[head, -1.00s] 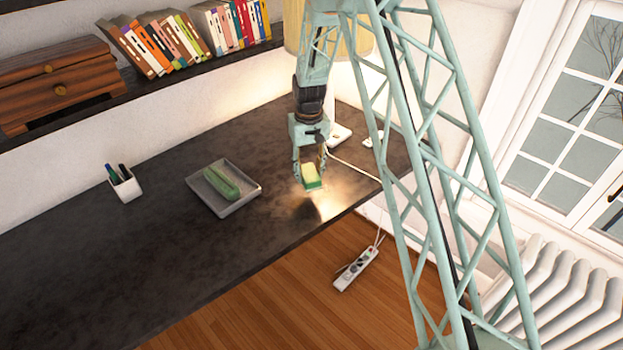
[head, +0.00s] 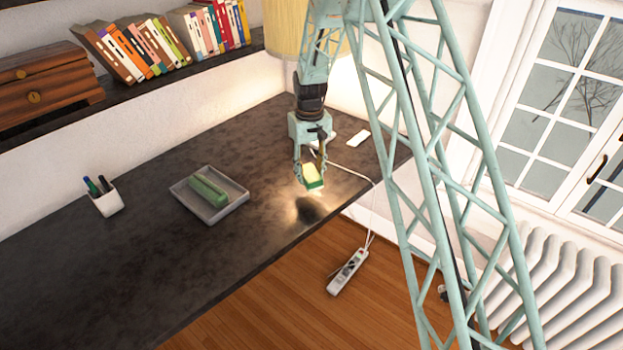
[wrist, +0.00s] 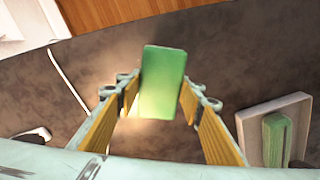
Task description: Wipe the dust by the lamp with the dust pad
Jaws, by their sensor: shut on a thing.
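My gripper (head: 311,180) is shut on the dust pad (head: 313,174), a block with a yellow top and a green lower side. In the wrist view the pad's green face (wrist: 162,85) shows between the yellow-lined fingers. The pad appears held above the dark desk, with a dark shadow on the surface below it. A pale brownish patch (head: 287,213) lies around that shadow; I cannot tell how much is dust and how much is lamplight. The lamp's cream shade (head: 290,28) is behind my arm, and its base is partly hidden by my gripper.
A grey tray (head: 238,203) with a green block (head: 215,194) stands left of my gripper. A white pen cup (head: 107,204) is further left. A white cable runs over the desk edge to a power strip (head: 348,272) on the wooden floor. A shelf of books is behind.

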